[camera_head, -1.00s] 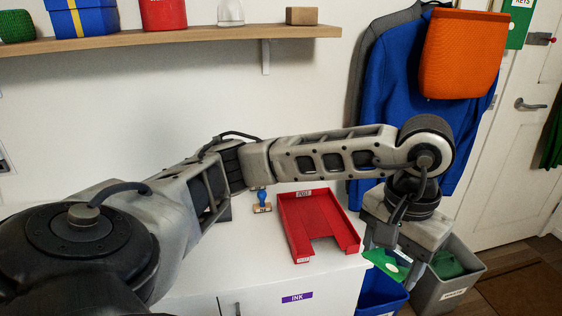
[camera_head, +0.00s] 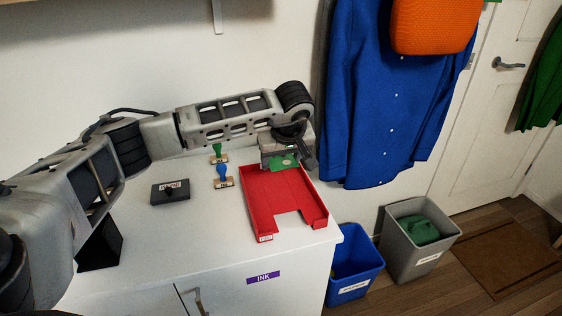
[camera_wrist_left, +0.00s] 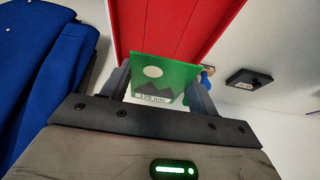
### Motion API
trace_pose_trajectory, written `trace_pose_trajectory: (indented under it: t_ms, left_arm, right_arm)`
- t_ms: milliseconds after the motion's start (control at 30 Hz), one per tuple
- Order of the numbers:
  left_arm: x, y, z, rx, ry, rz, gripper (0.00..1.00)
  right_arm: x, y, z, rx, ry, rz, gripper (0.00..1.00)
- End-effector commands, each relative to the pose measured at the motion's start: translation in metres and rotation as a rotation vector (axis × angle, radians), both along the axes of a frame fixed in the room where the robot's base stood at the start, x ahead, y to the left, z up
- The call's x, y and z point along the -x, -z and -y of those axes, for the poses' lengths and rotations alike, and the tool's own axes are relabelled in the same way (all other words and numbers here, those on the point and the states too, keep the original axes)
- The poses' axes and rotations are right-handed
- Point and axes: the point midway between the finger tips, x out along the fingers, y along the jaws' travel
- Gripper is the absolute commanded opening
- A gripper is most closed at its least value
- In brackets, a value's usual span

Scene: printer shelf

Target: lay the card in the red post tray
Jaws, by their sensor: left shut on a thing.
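The red post tray (camera_head: 280,200) lies on the white cabinet top, with a notch in its front edge. My left gripper (camera_head: 283,165) is over the back end of the tray, shut on the green card (camera_head: 285,161). In the left wrist view the card (camera_wrist_left: 164,74) shows a pale disc, dark hill shapes and a small printed label. It stands between my left fingers (camera_wrist_left: 163,90), with the red tray floor (camera_wrist_left: 175,25) beyond it. Whether the card touches the tray I cannot tell. My right gripper is not in view.
A blue-handled stamp (camera_head: 223,175), a green-handled stamp (camera_head: 217,152) and a black ink pad (camera_head: 170,192) are left of the tray. A blue bin (camera_head: 352,265) and a grey bin (camera_head: 420,240) stand on the floor to the right. A blue coat (camera_head: 385,95) hangs behind.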

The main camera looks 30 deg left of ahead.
Motion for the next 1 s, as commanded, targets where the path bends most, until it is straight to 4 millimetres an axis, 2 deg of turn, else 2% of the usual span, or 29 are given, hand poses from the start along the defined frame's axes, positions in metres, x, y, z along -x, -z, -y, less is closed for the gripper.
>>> trace_pose_trajectory:
  t_ms: [367, 800, 1000]
  left_arm:
    - [-0.001, 0.033, -0.002, -0.002, -0.006, 0.004, 0.18]
    - [-0.001, 0.076, -0.002, -0.003, -0.005, 0.002, 0.18]
    - [-0.001, 0.09, -0.001, -0.003, -0.004, 0.003, 0.18]
  right_arm:
    - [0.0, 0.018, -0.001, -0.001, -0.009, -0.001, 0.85]
    - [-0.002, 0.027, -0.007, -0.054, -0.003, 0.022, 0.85]
    - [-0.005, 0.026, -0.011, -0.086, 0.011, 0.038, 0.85]
